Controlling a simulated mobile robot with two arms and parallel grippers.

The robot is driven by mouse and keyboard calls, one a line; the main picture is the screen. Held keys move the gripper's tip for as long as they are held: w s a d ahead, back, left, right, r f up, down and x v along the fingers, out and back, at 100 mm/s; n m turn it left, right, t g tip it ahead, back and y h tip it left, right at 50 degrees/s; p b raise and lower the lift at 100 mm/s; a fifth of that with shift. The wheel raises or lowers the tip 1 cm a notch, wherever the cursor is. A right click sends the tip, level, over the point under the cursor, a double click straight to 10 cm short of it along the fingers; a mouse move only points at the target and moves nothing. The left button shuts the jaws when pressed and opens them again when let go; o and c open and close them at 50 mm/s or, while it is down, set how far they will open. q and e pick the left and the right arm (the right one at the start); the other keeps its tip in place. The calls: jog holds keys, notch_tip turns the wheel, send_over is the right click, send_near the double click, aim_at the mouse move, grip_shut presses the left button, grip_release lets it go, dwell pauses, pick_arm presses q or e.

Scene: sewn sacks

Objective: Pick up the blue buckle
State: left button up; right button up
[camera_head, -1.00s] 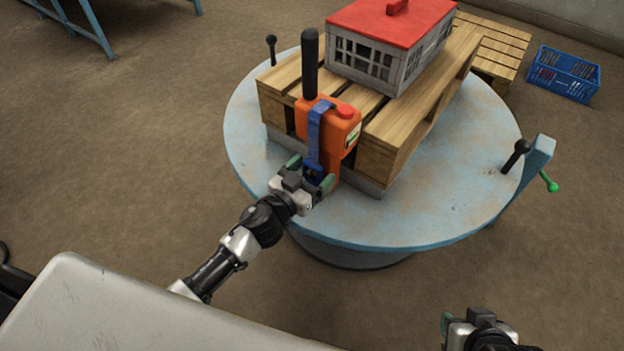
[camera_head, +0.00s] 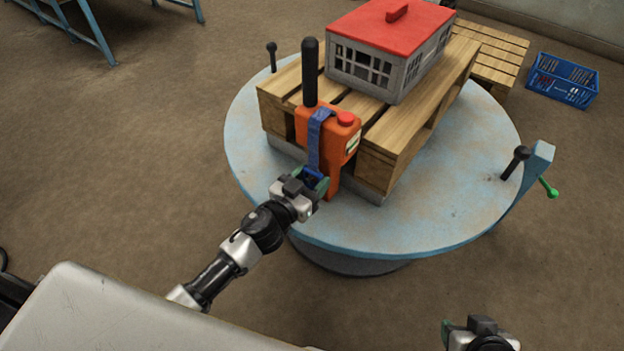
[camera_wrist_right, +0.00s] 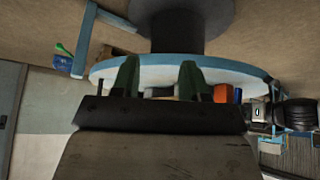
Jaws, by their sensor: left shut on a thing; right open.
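The blue buckle (camera_head: 312,177) hangs at the lower end of a blue strap (camera_head: 315,139) that runs over the front of an orange canister (camera_head: 341,141). My left gripper (camera_head: 317,185) is shut on the buckle, and its green fingers partly hide it. The canister stands upright against the front of a wooden pallet. My right gripper is low in the head view (camera_head: 462,329), away from the round table. In the right wrist view its green fingers (camera_wrist_right: 158,78) are apart with nothing between them.
The pallet (camera_head: 420,120) sits on a round blue table (camera_head: 440,215) and bears a grey box with a red lid (camera_head: 390,45). A black post (camera_head: 310,72) rises beside the canister. A black-knobbed lever (camera_head: 515,162) stands at the table's right. A blue crate (camera_head: 562,79) lies on the floor.

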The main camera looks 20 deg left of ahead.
pick_arm(q)
jog(key=shift+s+a+r+p, duration=0.15)
jog(key=shift+s+r+p, duration=0.3)
jog(key=shift+r+p, duration=0.15)
jog(key=v, duration=1.7)
jog(key=shift+r+p, duration=0.15)
jog(key=shift+p, duration=0.3)
pick_arm(e)
jog(key=s+g, duration=0.1)
jog(key=s, duration=0.1)
jog(key=s+d+g, duration=0.1)
jog(key=s, duration=0.1)
jog(key=shift+d+r+g+h, duration=0.15)
jog(key=shift+g+h, duration=0.15)
jog(key=shift+g, duration=0.1)
